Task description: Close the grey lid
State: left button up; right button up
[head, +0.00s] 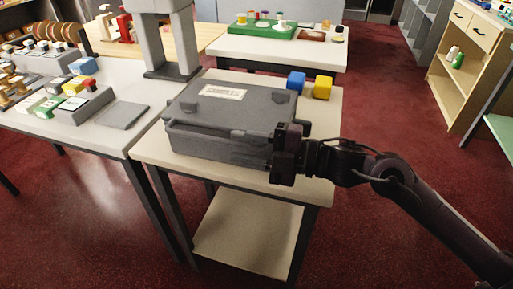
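A grey case (215,145) sits on a small white-topped table. Its grey lid (236,110) lies over the case and looks down or nearly down. A pale label is on the lid's top. A narrow dark gap shows along the front edge, and I cannot tell whether the lid is fully seated. My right gripper (284,152) is at the case's front right corner, by the lid's edge. It looks dark and close to the case; its fingers are hard to make out, and contact is unclear. My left gripper is not in view.
A blue block (296,81) and a yellow block (323,87) stand behind the case. The small table (180,165) has a bare front strip and a lower shelf (248,232). A counter with colored boxes (85,103) adjoins on the left. A grey stand (172,72) rises behind the case.

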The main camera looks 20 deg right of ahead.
jog(key=shift+s+d+f, duration=0.1)
jog(key=shift+s+d, duration=0.1)
jog(key=shift+d, duration=0.1)
jog(key=v, duration=0.5)
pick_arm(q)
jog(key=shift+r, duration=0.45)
pick_arm(e)
jog(key=shift+v, duration=0.9)
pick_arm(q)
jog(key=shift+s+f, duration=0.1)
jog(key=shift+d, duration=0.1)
